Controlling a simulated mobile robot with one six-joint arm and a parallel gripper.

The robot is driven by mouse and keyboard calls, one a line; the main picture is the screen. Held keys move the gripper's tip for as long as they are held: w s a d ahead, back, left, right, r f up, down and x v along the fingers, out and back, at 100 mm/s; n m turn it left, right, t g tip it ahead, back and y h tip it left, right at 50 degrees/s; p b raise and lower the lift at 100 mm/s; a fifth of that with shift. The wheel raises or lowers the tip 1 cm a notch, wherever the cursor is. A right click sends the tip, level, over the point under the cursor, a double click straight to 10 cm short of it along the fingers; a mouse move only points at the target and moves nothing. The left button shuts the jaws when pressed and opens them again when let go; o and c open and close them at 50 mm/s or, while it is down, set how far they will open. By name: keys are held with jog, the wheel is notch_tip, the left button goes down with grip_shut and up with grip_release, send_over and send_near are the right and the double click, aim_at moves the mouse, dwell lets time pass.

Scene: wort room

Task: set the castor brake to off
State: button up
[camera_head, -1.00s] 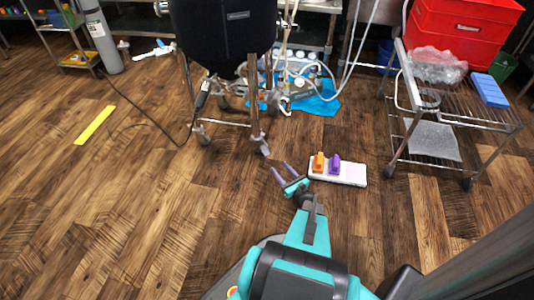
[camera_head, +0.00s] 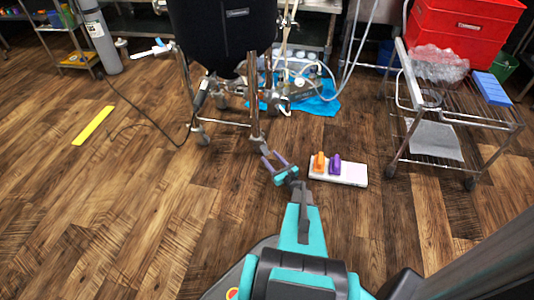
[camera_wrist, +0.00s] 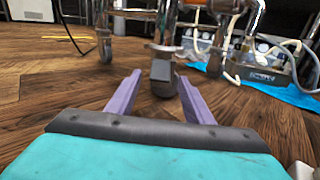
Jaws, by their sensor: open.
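The castor (camera_wrist: 163,78) stands on the wood floor under the near leg of the black vessel's (camera_head: 222,35) steel frame. In the wrist view it sits between and just beyond my open purple fingers, with a grey tab (camera_wrist: 161,70) on its near side, likely the brake pedal; its setting cannot be told. My gripper (camera_head: 272,158) is open and empty, low over the floor. In the head view its fingers reach the castor and partly hide it. Whether they touch it cannot be told.
A white board (camera_head: 345,175) with an orange and a purple piece lies on the floor right of my gripper. A wire cart (camera_head: 440,125) stands at the right. A blue sheet (camera_head: 318,103) and hoses lie behind the frame. A black cable crosses the floor at left, where much floor is clear.

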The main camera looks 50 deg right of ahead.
aim_at(267, 153)
jog(key=shift+b+x, duration=0.65)
jog(key=shift+x, duration=2.1)
